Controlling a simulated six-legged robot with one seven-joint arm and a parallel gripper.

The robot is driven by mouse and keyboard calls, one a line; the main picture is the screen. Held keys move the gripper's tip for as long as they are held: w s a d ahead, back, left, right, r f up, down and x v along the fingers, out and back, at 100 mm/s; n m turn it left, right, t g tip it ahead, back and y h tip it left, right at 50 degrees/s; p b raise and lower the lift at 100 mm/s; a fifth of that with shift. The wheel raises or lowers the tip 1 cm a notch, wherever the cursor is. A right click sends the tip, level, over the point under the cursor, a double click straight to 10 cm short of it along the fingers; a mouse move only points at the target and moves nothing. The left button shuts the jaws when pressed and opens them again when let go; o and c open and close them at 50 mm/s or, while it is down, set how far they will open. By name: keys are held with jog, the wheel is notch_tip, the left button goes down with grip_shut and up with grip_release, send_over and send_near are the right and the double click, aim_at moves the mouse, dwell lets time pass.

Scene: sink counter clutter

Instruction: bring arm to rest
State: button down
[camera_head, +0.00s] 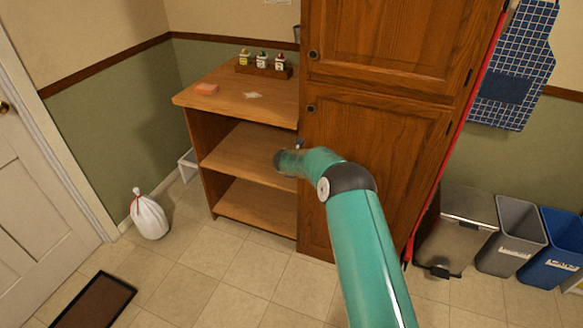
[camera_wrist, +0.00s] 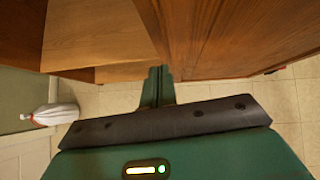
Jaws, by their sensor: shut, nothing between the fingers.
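My teal arm reaches up from the bottom of the head view and bends left in front of the wooden shelf unit (camera_head: 247,145) and the tall wooden cabinet (camera_head: 380,125). In the wrist view my gripper (camera_wrist: 158,72) has its two green fingers together, with nothing between them. The fingers point towards the lower part of the cabinet and shelf woodwork. The fingers are hard to make out in the head view, where the arm's end shows in front of the open shelves. I cannot tell the exact gap to the wood.
A pink sponge (camera_head: 206,89) and a rack of bottles (camera_head: 263,66) stand on the shelf top. A white tied bag (camera_head: 149,216) and a dark mat (camera_head: 95,302) lie on the floor at left. A metal bin (camera_head: 458,228), grey bin (camera_head: 512,238) and blue bin (camera_head: 556,250) stand at right.

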jog(key=v, duration=0.5)
jog(key=shift+a, duration=0.15)
jog(key=s+a+r+n+t+y, duration=0.25)
jog(key=r+n, duration=0.45)
jog(key=r, duration=0.6)
jog(key=s+a+r+n+t+y, duration=0.1)
jog(key=s+r+n+y, duration=0.15)
jog(key=r+n, duration=0.7)
jog(key=s+r+n+y, duration=0.1)
jog(key=s+r+n, duration=0.3)
jog(key=s+r, duration=0.4)
jog(key=s+d+r+n+g, duration=0.1)
jog(key=s+d+n+g, duration=0.15)
jog(key=s+n, duration=0.8)
jog(key=s+d+r+n+g, duration=0.1)
jog(key=s+d+n+g, duration=0.2)
jog(key=s, duration=1.4)
jog(key=s+d+f+n+h, duration=0.1)
jog(key=s+d+f+n, duration=0.1)
jog(key=s, duration=0.4)
jog(key=s+d+f+n+h, duration=0.2)
jog(key=s+d+n, duration=0.1)
jog(key=s, duration=0.3)
jog(key=shift+s+d+n+g, duration=0.25)
jog(key=shift+d+n+g, duration=0.15)
jog(key=shift+n, duration=0.1)
